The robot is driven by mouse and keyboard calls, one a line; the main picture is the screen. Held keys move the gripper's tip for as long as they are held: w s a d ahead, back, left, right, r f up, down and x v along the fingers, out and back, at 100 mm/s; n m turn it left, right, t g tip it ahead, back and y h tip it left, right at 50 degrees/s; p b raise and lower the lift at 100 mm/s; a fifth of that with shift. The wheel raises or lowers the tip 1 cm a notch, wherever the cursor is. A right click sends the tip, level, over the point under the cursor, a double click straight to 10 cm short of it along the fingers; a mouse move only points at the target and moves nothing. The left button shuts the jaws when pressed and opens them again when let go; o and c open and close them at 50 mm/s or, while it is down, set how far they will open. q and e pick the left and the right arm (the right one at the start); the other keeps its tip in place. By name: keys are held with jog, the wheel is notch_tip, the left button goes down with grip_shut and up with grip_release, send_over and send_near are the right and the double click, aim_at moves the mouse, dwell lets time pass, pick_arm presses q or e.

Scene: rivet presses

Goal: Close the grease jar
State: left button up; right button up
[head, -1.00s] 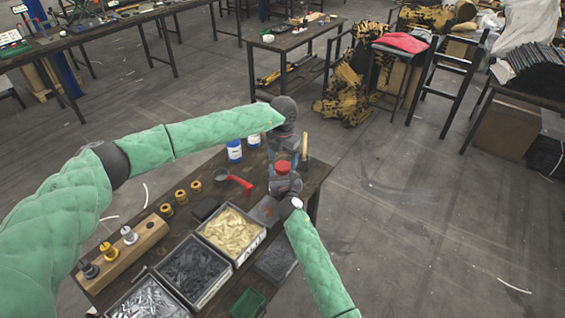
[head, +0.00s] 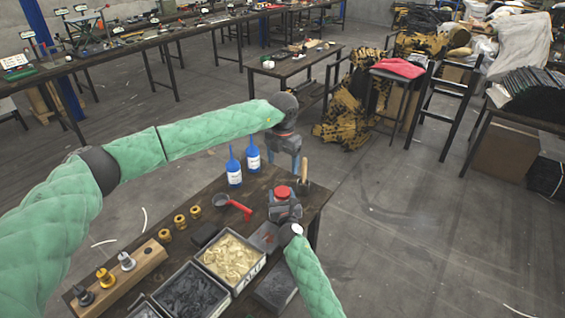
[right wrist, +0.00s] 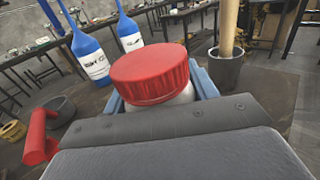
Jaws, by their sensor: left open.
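The grease jar shows in the right wrist view as a white body (right wrist: 178,97) under a ribbed red lid (right wrist: 150,75). The lid (head: 281,191) sits on top of the jar; how tightly it is screwed on I cannot tell. My right gripper (right wrist: 160,95) is shut on the jar, with a blue-grey finger on either side of its body. In the head view its wrist hides most of the jar. My left gripper (head: 285,163) hangs above the lid, fingers pointing down, open and empty, apart from the lid.
Two blue bottles (head: 234,172) stand behind the jar, to its left. A dark pot with a wooden handle (head: 304,170) stands close on its right. A red-handled scoop (head: 238,208), brass fittings (head: 180,221) and parts bins (head: 232,258) lie to the left and front.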

jog(key=o, duration=0.4)
jog(key=shift+s+d+b, duration=0.2)
jog(key=shift+s+b, duration=0.05)
jog(key=shift+s, duration=1)
jog(key=shift+s+d+b, duration=0.2)
jog(key=shift+s+b, duration=0.1)
jog(key=shift+s, duration=1)
jog(key=shift+s+d+b, duration=0.2)
jog(key=shift+s+b, duration=0.05)
jog(key=shift+s, duration=1)
